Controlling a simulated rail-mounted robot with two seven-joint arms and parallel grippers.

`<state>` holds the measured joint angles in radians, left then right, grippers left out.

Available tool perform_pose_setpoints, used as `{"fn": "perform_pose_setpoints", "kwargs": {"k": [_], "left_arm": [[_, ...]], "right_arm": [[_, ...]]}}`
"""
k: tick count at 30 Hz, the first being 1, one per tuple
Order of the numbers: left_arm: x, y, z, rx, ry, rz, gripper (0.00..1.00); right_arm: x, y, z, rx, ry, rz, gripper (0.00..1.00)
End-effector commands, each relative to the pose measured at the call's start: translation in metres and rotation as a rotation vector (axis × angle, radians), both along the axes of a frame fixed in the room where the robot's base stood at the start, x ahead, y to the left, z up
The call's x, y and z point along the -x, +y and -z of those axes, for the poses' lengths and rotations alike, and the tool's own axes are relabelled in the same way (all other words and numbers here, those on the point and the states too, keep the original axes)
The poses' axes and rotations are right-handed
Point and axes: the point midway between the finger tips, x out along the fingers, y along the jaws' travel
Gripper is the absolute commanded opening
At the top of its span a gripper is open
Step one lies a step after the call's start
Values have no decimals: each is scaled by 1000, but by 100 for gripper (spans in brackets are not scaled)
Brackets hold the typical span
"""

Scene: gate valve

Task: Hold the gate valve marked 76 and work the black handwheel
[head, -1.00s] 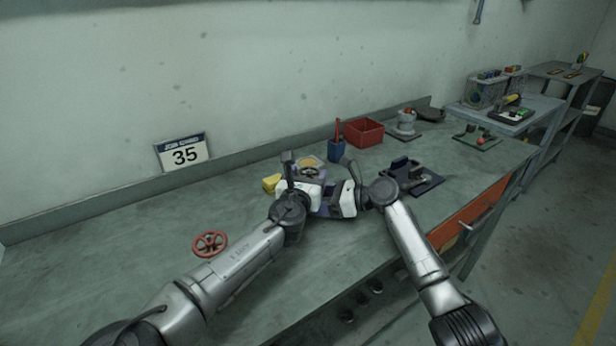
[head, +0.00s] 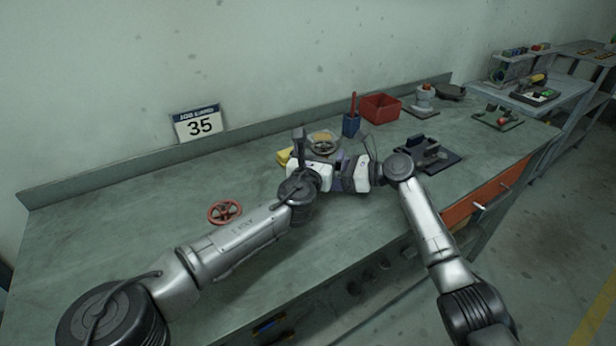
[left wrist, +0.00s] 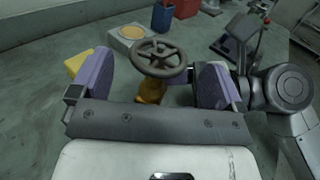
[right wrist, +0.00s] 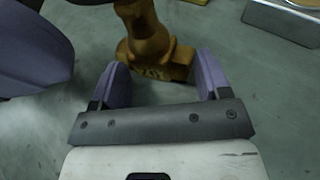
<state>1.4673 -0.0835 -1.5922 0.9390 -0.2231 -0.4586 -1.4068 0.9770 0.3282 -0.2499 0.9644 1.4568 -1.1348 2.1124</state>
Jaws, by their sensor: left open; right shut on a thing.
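The gate valve (right wrist: 145,35) is brass-yellow, with a marking on its lower body that I cannot read clearly. My right gripper (right wrist: 162,62) is shut on that lower body, a purple finger at each side. The dark handwheel (left wrist: 160,58) sits on top of the valve. My left gripper (left wrist: 155,66) is open, with its purple fingers spread to the left and right of the handwheel; a gap shows on both sides. In the head view the handwheel (head: 323,147) shows just beyond my white gripper bodies, which hide most of the valve.
A red handwheel (head: 224,212) lies on the bench at left. A grey block with a tan top (left wrist: 130,36) and a yellow thing (left wrist: 77,63) are behind the valve. A blue cup (head: 351,125), red bin (head: 380,107) and black fixture (head: 430,155) stand farther right.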

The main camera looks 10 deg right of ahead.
Motion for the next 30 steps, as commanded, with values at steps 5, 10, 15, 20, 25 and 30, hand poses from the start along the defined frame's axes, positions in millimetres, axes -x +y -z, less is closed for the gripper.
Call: {"fn": "perform_pose_setpoints", "kwargs": {"k": [5,10,15,20,25,30], "left_arm": [[19,13,0,-1,1,1,94],[38,25,0,-1,1,2,94],[57,37,0,0,2,1,94],[70,45,0,-1,2,1,94],[79,51,0,-1,2,1,94],[82,53,0,-1,2,0,94]], "right_arm": [[0,0,0,0,0,0,57],[0,0,0,0,0,0,57],[0,0,0,0,0,0,57],[0,0,0,0,0,0,57],[0,0,0,0,0,0,57],[0,0,0,0,0,-1,57]]}}
